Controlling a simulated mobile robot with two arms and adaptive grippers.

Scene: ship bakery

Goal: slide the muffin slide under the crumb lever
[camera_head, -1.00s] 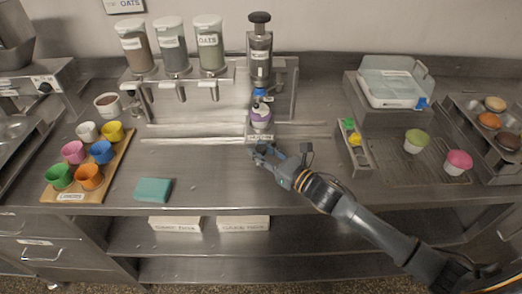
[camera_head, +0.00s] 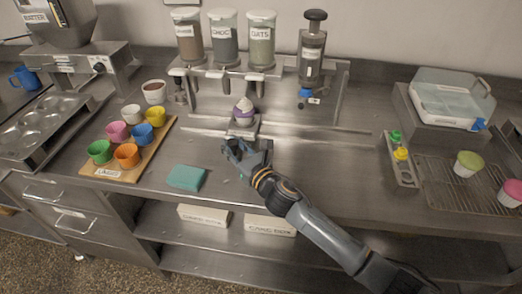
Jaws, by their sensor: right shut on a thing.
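The muffin slide (camera_head: 243,132) is a small metal carriage on the rails, carrying a purple muffin cup (camera_head: 243,117) with a whitish top. It stands in front of the choc and oats dispensers, left of the crumb lever (camera_head: 305,94). The blue lever hangs below the grey dispenser (camera_head: 312,62) with the black knob. My right gripper (camera_head: 238,147) is shut at the front of the slide, and its fingers partly hide the contact. My left gripper is out of view.
Metal rails (camera_head: 290,140) run left and right of the slide, with clear room toward the lever. A teal sponge (camera_head: 187,177) and a wooden board (camera_head: 120,170) of colored cups lie to the left. A bottle holder (camera_head: 402,172) stands to the right.

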